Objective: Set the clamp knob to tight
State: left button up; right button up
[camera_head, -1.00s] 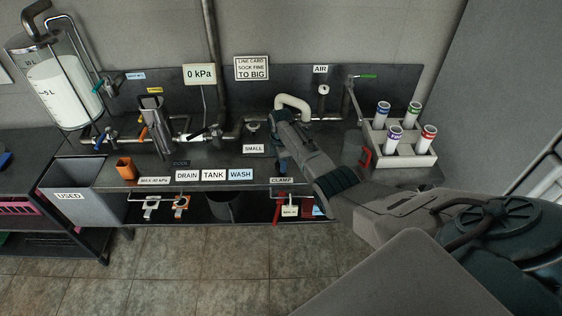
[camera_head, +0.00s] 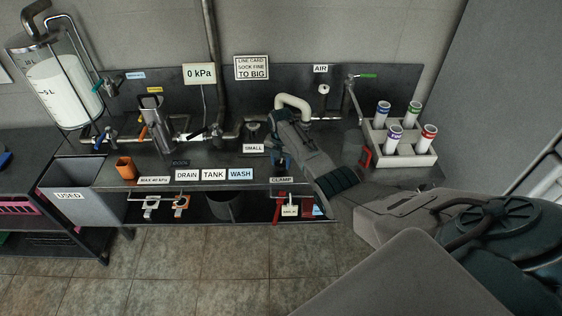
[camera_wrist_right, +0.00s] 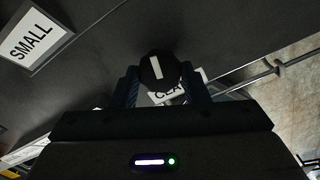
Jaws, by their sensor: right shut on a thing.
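The clamp knob (camera_wrist_right: 159,70) is a round black knob with a white line on its face, in the right wrist view. It sits between the two fingers of my right gripper (camera_wrist_right: 160,88), which are shut on it. The white line looks nearly upright in that view. In the head view my right gripper (camera_head: 280,160) is over the bench just above the CLAMP label (camera_head: 281,180), and the wrist hides most of the knob. In the wrist view the knob partly covers the CLAMP label (camera_wrist_right: 168,97). My left gripper does not show.
The SMALL label (camera_head: 253,148) stands left of my right gripper. A white curved pipe (camera_head: 293,101) rises behind it. A red-handled jug (camera_head: 354,145) and a rack (camera_head: 418,158) of labelled tubes are to the right. The DRAIN, TANK and WASH labels (camera_head: 213,174) line the front edge.

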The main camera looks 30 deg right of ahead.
aim_at(281, 163)
jog(key=shift+n, duration=0.6)
jog(key=o, duration=1)
notch_tip(281, 163, up, 11)
jog(key=shift+f+b, duration=0.1)
jog(key=shift+b, duration=0.95)
